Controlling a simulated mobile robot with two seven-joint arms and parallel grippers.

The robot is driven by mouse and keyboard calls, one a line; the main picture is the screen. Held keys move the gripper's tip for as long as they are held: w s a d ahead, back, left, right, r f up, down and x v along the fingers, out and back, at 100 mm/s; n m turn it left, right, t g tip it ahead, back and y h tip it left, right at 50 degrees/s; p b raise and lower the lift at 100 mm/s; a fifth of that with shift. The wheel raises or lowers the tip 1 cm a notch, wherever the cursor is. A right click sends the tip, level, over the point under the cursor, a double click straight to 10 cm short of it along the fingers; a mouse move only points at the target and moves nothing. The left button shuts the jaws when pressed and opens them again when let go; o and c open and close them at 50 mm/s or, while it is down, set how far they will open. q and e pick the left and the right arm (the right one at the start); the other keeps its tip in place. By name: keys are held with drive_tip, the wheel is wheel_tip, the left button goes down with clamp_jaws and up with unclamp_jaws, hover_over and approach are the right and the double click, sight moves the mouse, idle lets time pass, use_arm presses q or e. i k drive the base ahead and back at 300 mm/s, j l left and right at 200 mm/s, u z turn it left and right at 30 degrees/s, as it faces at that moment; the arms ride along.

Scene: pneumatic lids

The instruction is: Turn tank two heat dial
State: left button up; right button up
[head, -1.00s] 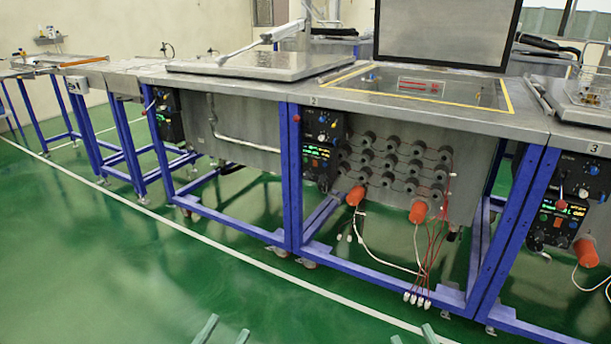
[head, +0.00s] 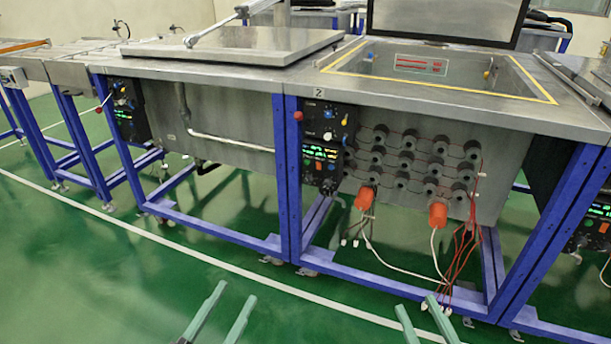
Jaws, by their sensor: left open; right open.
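Tank two (head: 430,200) stands right of the middle in the head view, marked with a "2" plate (head: 318,93) on its front edge. Its upper black control panel (head: 315,122) carries small knobs, with a lower panel (head: 314,152) with lit green digits below it. A round black knob (head: 328,187) sits at the bottom of the panels. The lettering is too small to tell which knob is the heat dial. My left gripper (head: 236,292) and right gripper (head: 415,303) are open and empty at the bottom edge, in front of the tank and apart from it.
Blue frame legs (head: 288,185) and a low front rail stand beside and below the panels. Orange plugs (head: 438,214) and hanging red and white cables are to the right. A neighbouring tank panel (head: 127,110) is at left. Green floor (head: 130,285) in front is clear.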

sight(308, 178)
drive_tip(key=i+j+z, duration=0.1)
drive_tip(key=i+j, duration=0.15)
drive_tip(key=i+j+z, duration=0.1)
drive_tip(key=i+j, duration=0.15)
drive_tip(key=j, duration=0.15)
drive_tip(key=i+j+z, duration=0.1)
drive_tip(key=j, duration=0.25)
drive_tip(key=i+j+z, duration=0.1)
drive_tip(key=i+j, duration=0.2)
drive_tip(key=i+j+z, duration=0.1)
drive_tip(key=j, duration=0.35)
drive_tip(key=i, duration=0.1)
